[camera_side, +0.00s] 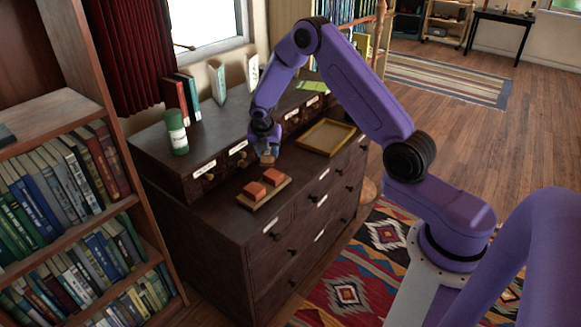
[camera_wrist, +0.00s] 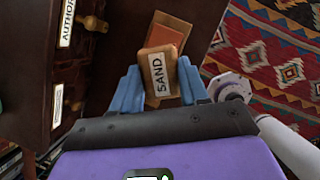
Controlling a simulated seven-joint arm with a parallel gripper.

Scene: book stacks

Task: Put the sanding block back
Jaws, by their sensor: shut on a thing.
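The sanding block (camera_wrist: 157,72) is tan with a white label reading SAND. My gripper (camera_wrist: 159,68) is shut on it, with one blue finger at each side. In the side view my gripper (camera_side: 266,148) holds the small tan block (camera_side: 268,160) over the dark cabinet top, behind a wooden board (camera_side: 263,199). Two orange-red blocks, one at the left (camera_side: 254,190) and one at the right (camera_side: 273,177), sit on that board. In the wrist view an orange block (camera_wrist: 166,38) and the board (camera_wrist: 184,20) show beyond the sanding block. I cannot tell whether the sanding block touches anything below.
A raised row of small labelled drawers (camera_side: 222,162) runs along the cabinet's back. On it stand a green jar (camera_side: 177,135) and several books (camera_side: 185,98). A shallow yellow-rimmed tray (camera_side: 326,153) lies to the right. A bookcase (camera_side: 150,255) stands at the left.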

